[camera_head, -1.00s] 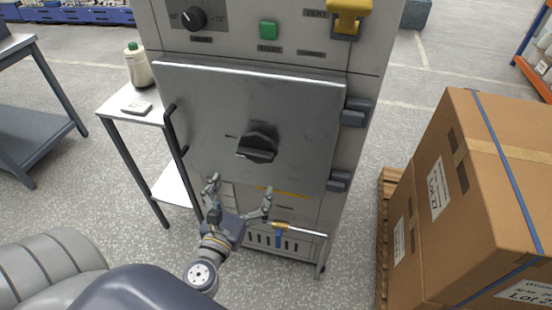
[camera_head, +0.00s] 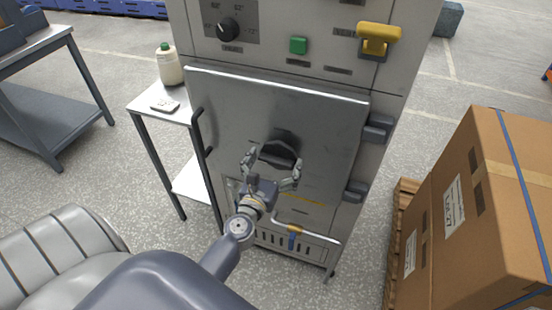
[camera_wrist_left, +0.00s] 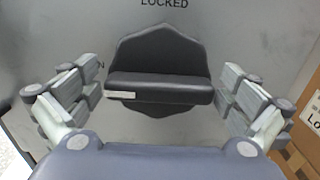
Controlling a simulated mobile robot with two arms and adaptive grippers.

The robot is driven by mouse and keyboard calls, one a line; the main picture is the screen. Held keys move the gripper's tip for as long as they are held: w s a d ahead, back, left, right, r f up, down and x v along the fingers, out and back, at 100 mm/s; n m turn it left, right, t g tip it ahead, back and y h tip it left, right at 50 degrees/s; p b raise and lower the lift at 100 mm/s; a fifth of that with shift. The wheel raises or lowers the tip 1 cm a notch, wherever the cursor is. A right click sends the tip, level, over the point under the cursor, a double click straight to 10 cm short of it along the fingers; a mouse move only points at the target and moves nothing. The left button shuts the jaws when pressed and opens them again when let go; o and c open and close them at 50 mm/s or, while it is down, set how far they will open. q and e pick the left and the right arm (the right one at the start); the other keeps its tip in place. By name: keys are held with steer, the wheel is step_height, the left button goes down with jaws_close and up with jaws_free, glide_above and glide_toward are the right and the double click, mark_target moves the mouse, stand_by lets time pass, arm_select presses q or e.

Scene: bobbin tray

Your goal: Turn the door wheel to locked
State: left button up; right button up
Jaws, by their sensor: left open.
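The door wheel is a dark knob with a raised grip bar (camera_head: 279,150) in the middle of the grey metal door (camera_head: 325,125). In the left wrist view the knob (camera_wrist_left: 160,60) is centred, its bar lying level with a pale mark at the bar's left end. The word LOCKED (camera_wrist_left: 164,4) is printed above it; a letter N shows at its left. My left gripper (camera_head: 272,172) is open just in front of the knob, with one finger to each side. The fingers look apart from the bar. My right gripper is not in view.
A black door handle (camera_head: 204,145) stands at the door's left edge, hinges (camera_head: 376,128) at its right. A side table holds a bottle (camera_head: 168,66). Cardboard boxes (camera_head: 470,210) stand at right.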

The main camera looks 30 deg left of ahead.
arm_select(q)
steer(key=c, duration=0.9)
steer(key=shift+r+m, duration=0.1)
steer(key=shift+m, duration=0.2)
steer(key=shift+m+p, duration=0.35)
steer(key=shift+m, duration=0.55)
steer(key=m+p, duration=0.1)
steer(key=m, duration=0.5)
steer(key=shift+d+p, duration=0.2)
steer(key=shift+p, duration=0.1)
steer(key=m+p, duration=0.1)
steer(key=m, duration=0.4)
steer(key=shift+w+m+p, duration=0.1)
steer(key=shift+m+p, duration=0.2)
steer(key=shift+p, duration=0.1)
steer(key=shift+m+p, duration=0.65)
steer(key=shift+m, duration=1.35)
